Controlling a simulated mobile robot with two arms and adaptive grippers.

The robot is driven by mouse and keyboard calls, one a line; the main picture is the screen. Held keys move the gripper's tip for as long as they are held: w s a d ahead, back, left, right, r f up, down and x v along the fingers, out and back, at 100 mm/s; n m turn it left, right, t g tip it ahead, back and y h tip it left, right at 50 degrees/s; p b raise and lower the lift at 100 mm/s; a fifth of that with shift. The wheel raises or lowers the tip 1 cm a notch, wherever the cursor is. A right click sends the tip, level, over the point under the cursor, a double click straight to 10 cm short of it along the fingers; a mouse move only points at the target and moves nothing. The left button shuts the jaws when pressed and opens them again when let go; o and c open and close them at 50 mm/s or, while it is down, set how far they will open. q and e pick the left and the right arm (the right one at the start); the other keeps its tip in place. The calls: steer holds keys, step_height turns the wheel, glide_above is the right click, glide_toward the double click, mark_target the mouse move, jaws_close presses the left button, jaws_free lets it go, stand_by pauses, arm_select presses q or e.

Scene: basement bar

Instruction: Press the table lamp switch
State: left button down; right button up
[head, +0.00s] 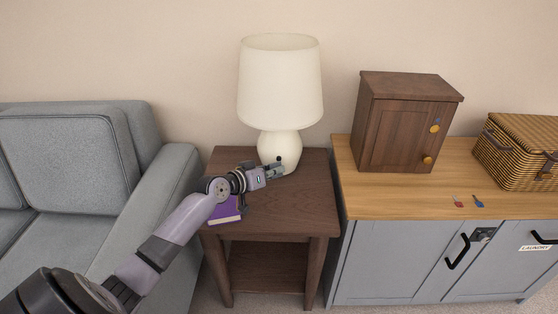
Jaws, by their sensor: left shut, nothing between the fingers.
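A table lamp with a cream shade (280,82) and a rounded cream base (278,145) stands upright on a dark brown side table (299,210). A small dark knob, which looks like the switch (279,158), shows on the front of the base. My left gripper (279,170) is shut and empty, its fingertips right in front of the lower base, just below the knob. I cannot tell whether the fingertips touch the lamp. My left arm comes in from the lower left over the table. My right gripper is not in view.
A purple book (226,210) lies under my left wrist on the table. A grey sofa (85,180) stands at the left. At the right, a grey cabinet (395,262) carries a small wooden cupboard (402,130) and a wicker basket (520,150). The table's right front is clear.

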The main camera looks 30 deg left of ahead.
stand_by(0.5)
arm_select(q)
steer(key=shift+w+a+b, duration=0.25)
steer(key=shift+w+b, duration=0.05)
steer(key=shift+w, duration=0.1)
stand_by(0.3)
steer(key=shift+s+d+r+p, duration=0.1)
steer(key=shift+s+d+p, duration=0.15)
steer(key=shift+s+p, duration=0.2)
